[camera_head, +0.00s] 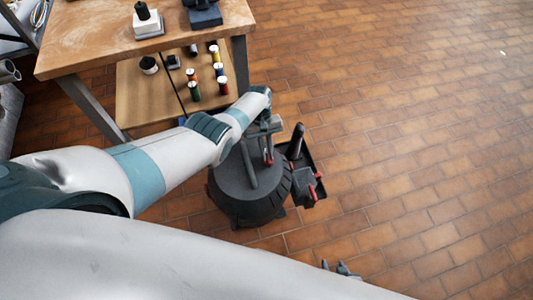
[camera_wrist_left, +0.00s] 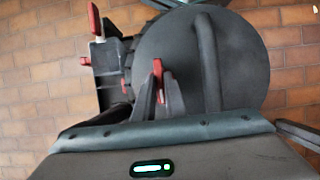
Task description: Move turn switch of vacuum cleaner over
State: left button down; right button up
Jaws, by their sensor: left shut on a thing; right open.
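The vacuum cleaner (camera_head: 232,185) is a dark round drum on the tiled floor, and its lid fills the upper middle of the left wrist view (camera_wrist_left: 240,65). A thick dark handle bar runs across the lid. My left gripper (camera_head: 268,150) reaches down over the lid from above. In the left wrist view its fingers (camera_wrist_left: 158,92) are shut on a small red switch (camera_wrist_left: 158,70) beside the bar. The switch's lower part is hidden between the fingers. My right gripper (camera_head: 342,268) shows only partly at the bottom of the head view and is open, apart from the vacuum cleaner.
A dark side tray with red levers (camera_head: 313,190) adjoins the vacuum cleaner; one red lever (camera_wrist_left: 94,20) shows in the left wrist view. A wooden workbench (camera_head: 90,40) stands behind, with several spools on its lower shelf. The tiled floor (camera_head: 430,130) at right is clear.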

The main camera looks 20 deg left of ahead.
dwell(0.4)
pick_arm(q)
jog(key=c, duration=1.8)
grip_release()
jog(key=shift+w+a+r+p, duration=0.1)
jog(key=shift+w+r+p, duration=0.15)
jog(key=shift+r, duration=0.3)
jog(key=p+v, duration=0.3)
jog(key=v, duration=1.3)
pick_arm(e)
jog(key=shift+s+a+r+t, duration=0.15)
jog(key=shift+s, duration=0.4)
jog(key=shift+s+a+r+t, duration=0.1)
jog(key=shift+s+r+t, duration=0.05)
jog(key=shift+s, duration=0.35)
pick_arm(q)
jog(key=shift+r, duration=0.1)
